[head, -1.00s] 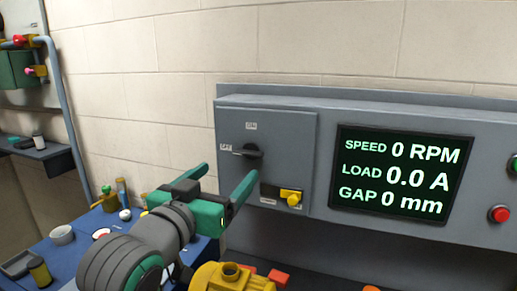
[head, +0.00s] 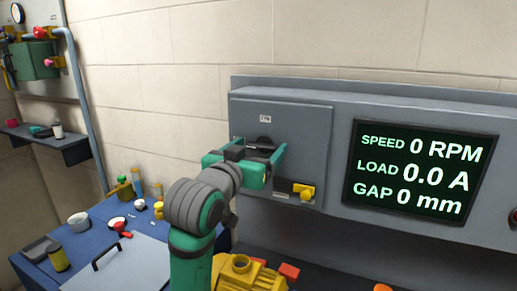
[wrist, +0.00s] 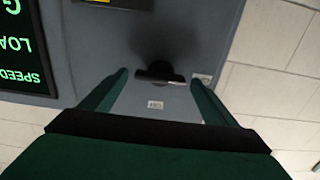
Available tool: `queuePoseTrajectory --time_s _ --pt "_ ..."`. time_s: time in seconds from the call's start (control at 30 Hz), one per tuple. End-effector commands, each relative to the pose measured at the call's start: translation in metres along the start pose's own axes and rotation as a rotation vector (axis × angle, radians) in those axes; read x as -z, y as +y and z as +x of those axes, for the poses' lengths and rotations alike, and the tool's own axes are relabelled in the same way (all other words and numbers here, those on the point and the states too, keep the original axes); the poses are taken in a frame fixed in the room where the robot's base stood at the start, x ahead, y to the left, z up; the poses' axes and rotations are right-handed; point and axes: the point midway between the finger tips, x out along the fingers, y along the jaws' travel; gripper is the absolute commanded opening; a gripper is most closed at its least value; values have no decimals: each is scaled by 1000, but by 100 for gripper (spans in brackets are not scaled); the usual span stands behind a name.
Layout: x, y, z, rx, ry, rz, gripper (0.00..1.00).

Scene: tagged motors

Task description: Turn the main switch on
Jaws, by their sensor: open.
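The main switch is a black rotary knob (head: 263,143) on the grey door of the control box, partly hidden behind my gripper in the head view. In the wrist view, which is turned upside down, the knob (wrist: 160,73) lies crosswise, one end toward the small label (wrist: 204,77) at the right; another label (wrist: 155,104) sits below it. My gripper (head: 260,149) is open and faces the door. Its green fingers (wrist: 159,77) frame the knob from either side, with gaps visible. No contact shows.
The display (head: 416,174) reads 0 RPM, 0.0 A and 0 mm. A yellow motor (head: 240,272) stands below. A blue bench (head: 75,246) with small items is at left.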

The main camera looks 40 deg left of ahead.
Motion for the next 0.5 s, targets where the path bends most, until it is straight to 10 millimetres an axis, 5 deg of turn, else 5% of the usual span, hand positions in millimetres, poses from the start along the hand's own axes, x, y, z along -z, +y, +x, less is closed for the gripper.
queuePoseTrajectory --time_s 0.23,0.4,0.5 --pt "0 0 1 0 0 0 81" --pt "0 0 0 0 0 0 41" --pt "0 0 0 0 0 0 40"
